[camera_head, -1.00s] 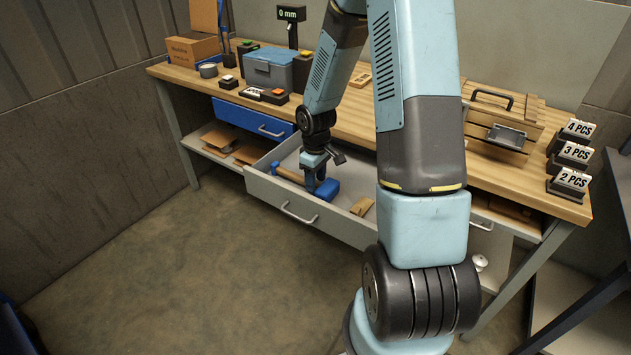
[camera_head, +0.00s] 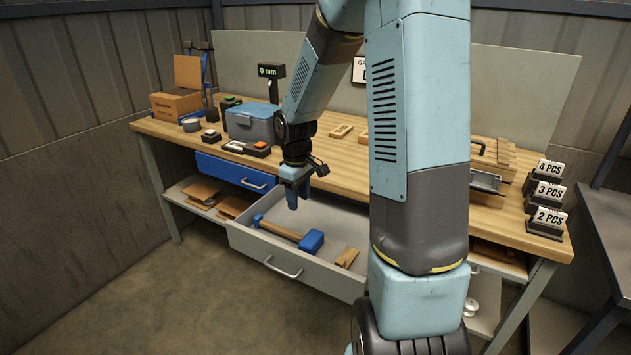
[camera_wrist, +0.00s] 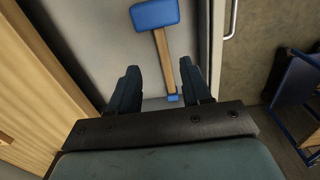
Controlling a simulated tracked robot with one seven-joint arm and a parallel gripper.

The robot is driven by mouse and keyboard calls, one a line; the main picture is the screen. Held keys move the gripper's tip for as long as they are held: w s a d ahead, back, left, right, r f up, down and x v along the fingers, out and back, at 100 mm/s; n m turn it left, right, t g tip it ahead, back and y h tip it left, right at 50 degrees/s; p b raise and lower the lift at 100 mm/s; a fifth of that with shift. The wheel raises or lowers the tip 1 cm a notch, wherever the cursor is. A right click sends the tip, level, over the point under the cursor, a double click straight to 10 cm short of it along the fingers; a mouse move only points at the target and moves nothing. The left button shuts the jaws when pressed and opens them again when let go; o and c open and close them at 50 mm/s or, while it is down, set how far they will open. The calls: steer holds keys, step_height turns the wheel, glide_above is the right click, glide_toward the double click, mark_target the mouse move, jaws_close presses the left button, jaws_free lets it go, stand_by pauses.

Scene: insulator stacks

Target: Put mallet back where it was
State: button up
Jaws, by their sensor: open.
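The mallet (camera_head: 290,234), with a blue head and a wooden handle with a blue end, lies flat in the open grey drawer (camera_head: 300,263). Its head is toward the right and its handle end toward the left. The mallet (camera_wrist: 160,45) also shows in the wrist view, with its handle end near the right fingertip. My gripper (camera_head: 292,204) hangs above the drawer, near its back side, fingers pointing down. In the wrist view, my gripper (camera_wrist: 160,85) has its fingers apart with nothing between them. The mallet is clear of the gripper.
A small wooden piece (camera_head: 347,257) lies in the drawer right of the mallet. A shut blue drawer (camera_head: 236,172) is to the left. The bench top (camera_head: 345,165) above holds a blue-lidded box (camera_head: 254,122), a button panel (camera_head: 247,148) and numbered card stands (camera_head: 547,205).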

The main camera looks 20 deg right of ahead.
steer(key=s+a+r+m+t+h, duration=0.1)
steer(key=s+r+m, duration=0.1)
steer(key=s+r, duration=0.45)
steer(key=s+a+r+m+t, duration=0.15)
steer(key=s+r, duration=0.25)
steer(key=r, duration=0.5)
steer(key=s+r+m+t, duration=0.1)
steer(key=s+r, duration=0.2)
steer(key=s, duration=0.3)
steer(key=s+r+m+t+y, duration=0.1)
steer(key=s+r+m, duration=0.1)
steer(key=s+r, duration=0.2)
steer(key=s, duration=0.3)
steer(key=shift+s+r+t, duration=0.15)
steer(key=shift+r+t, duration=0.05)
steer(key=shift+t, duration=0.15)
steer(key=shift+a, duration=0.1)
steer(key=shift+c, duration=0.3)
